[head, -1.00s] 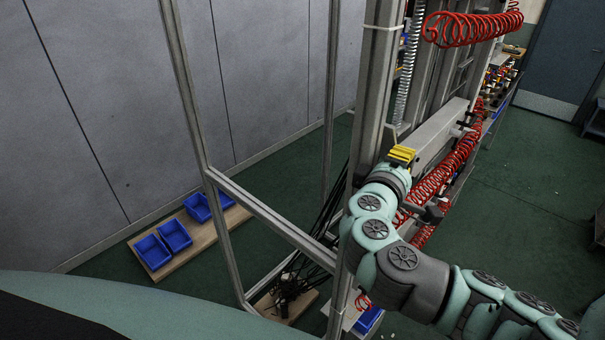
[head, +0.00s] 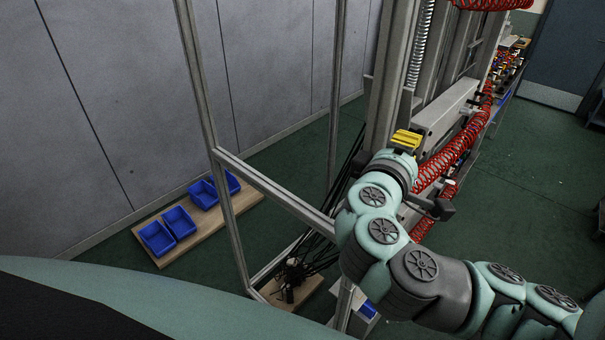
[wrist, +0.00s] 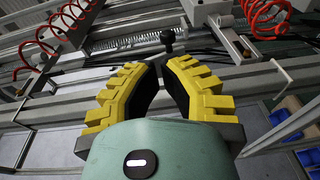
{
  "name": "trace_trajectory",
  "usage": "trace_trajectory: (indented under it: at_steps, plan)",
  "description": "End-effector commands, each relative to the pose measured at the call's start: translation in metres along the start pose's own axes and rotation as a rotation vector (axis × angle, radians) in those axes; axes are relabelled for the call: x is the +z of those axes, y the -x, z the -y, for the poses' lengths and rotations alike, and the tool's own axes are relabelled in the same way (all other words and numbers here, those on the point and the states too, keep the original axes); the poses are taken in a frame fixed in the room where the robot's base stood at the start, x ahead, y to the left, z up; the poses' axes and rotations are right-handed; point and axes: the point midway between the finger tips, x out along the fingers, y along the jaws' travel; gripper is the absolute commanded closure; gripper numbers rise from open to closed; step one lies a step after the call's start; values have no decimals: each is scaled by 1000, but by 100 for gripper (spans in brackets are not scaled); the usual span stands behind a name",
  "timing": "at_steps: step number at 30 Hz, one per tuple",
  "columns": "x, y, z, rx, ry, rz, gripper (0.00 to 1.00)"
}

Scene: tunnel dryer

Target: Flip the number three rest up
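My gripper (wrist: 160,78) shows in the wrist view with its two yellow, ridged fingers apart and a dark gap between them. It is open and holds nothing that I can see. A black knob on a short stem (wrist: 167,37) stands just beyond the fingertips, in line with the gap and apart from them. It may belong to a rest, but no number is legible and I cannot tell which is number three. In the head view my gripper (head: 407,140) is beside the grey machine beam (head: 445,112); the arm hides what lies behind it.
Red coiled hoses (head: 455,155) hang along the machine, close right of my gripper; they also show in the wrist view (wrist: 66,30). A grey upright post (head: 390,90) stands close left. Blue bins (head: 180,222) sit on a board on the floor. Open green floor lies right.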

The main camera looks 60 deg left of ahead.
Motion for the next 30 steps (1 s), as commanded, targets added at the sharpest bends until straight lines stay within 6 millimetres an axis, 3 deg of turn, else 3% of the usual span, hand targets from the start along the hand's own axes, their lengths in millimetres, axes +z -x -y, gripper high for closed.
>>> trace_trajectory:
  at_steps: [7,12,30]
  plan:
    - [-2,36,3,-6,2,-9,100]
    - [-4,47,5,-4,-6,-12,100]
    - [0,58,5,-2,2,-3,100]
